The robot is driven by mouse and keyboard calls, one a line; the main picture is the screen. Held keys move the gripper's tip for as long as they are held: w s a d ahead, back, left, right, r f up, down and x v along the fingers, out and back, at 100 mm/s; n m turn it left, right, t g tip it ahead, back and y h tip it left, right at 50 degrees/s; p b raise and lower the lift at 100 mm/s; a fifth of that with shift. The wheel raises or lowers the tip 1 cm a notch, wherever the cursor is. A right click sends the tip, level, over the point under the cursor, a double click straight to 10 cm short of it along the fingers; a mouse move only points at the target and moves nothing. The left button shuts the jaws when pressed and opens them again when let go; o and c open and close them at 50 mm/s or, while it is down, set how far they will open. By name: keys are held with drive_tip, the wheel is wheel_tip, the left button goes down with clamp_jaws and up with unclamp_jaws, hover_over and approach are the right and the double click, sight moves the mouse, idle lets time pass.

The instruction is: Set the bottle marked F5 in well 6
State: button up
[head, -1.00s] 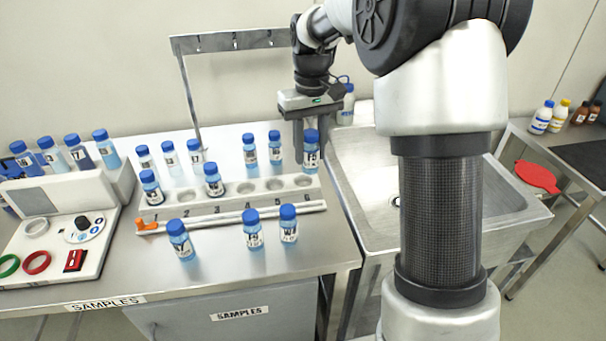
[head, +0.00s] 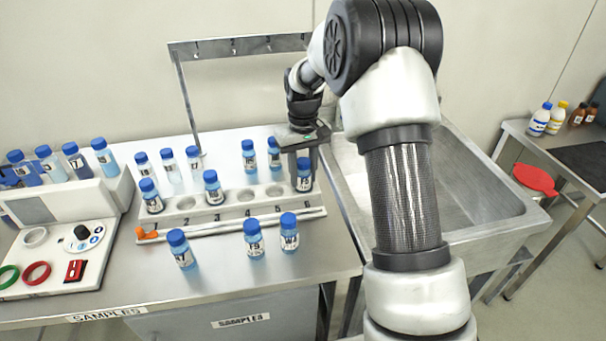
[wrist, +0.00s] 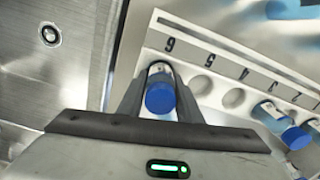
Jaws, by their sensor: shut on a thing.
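My gripper (head: 304,172) is shut on a blue-capped bottle (head: 304,184), whose small label seems to read F5. The bottle is upright at the right end of the white numbered rack (head: 225,210). In the wrist view the bottle (wrist: 160,96) sits between the fingers (wrist: 158,105), beside the number 6 on the rack (wrist: 205,42). It covers well 6. Its base is hidden, so I cannot tell whether it is fully down in the well. Wells 5 (head: 274,191) and 4 (head: 247,195) are empty.
Bottles stand in well 1 (head: 151,197) and well 3 (head: 213,188). Several more stand behind the rack, and three stand in front, one here (head: 289,235). A metal sink (head: 470,200) is at the right. A hook rail (head: 235,46) rises behind.

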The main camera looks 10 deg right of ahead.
drive_tip(key=shift+f, duration=0.15)
drive_tip(key=o, duration=1.1)
drive_tip(key=shift+c, duration=0.2)
